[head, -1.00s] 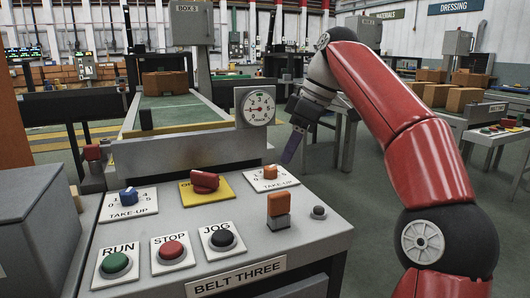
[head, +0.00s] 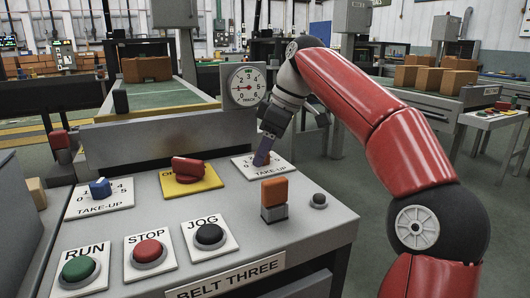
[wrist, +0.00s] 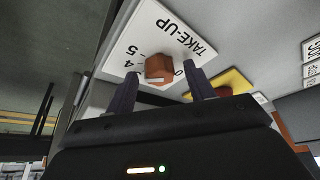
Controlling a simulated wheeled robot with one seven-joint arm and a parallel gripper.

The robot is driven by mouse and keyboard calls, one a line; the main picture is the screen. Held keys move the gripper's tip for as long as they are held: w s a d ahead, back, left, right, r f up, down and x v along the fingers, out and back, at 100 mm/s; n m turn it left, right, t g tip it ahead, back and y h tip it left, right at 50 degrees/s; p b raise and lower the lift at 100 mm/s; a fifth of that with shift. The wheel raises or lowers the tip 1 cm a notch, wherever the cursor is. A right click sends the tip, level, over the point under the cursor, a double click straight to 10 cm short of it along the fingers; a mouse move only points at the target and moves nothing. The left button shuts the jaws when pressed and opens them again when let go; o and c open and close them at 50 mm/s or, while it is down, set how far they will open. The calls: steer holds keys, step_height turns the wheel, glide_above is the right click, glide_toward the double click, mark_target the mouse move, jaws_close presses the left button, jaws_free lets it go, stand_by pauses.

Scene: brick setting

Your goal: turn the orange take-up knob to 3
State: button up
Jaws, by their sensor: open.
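The orange take-up knob (wrist: 159,68) sits on a white plate marked TAKE-UP (wrist: 184,29), with the digits 4 and 5 readable in the wrist view. My gripper (wrist: 160,90) is open, with one dark finger on each side of the knob; I cannot tell whether either touches it. In the head view my gripper (head: 263,158) is down at the right TAKE-UP plate (head: 275,174), and its fingers hide most of the knob. I cannot read which digit the knob points to.
A blue take-up knob (head: 100,187) stands on the left plate. A red rotary switch (head: 188,168) on a yellow plate is between them. RUN (head: 78,270), STOP (head: 149,250) and JOG (head: 209,235) buttons line the front. An orange-capped block (head: 274,195) stands nearby. A dial gauge (head: 247,86) rises behind.

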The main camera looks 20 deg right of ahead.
steer(key=c, duration=1)
steer(key=shift+o, duration=0.2)
steer(key=shift+p, duration=0.3)
steer(key=n+p, duration=0.1)
steer(key=n+g+p, duration=0.1)
steer(key=n+p, duration=0.1)
steer(key=shift+w+r+n+y, duration=0.15)
steer(key=shift+r+n+y, duration=0.05)
steer(key=shift+n+y, duration=0.1)
steer(key=n+g+p, duration=0.1)
steer(key=n+p, duration=0.1)
steer(key=shift+n, duration=0.3)
steer(key=shift+f+n+g+p, duration=0.15)
steer(key=shift+n+g+p, duration=0.25)
steer(key=shift+p, duration=0.15)
steer(key=shift+f, duration=0.1)
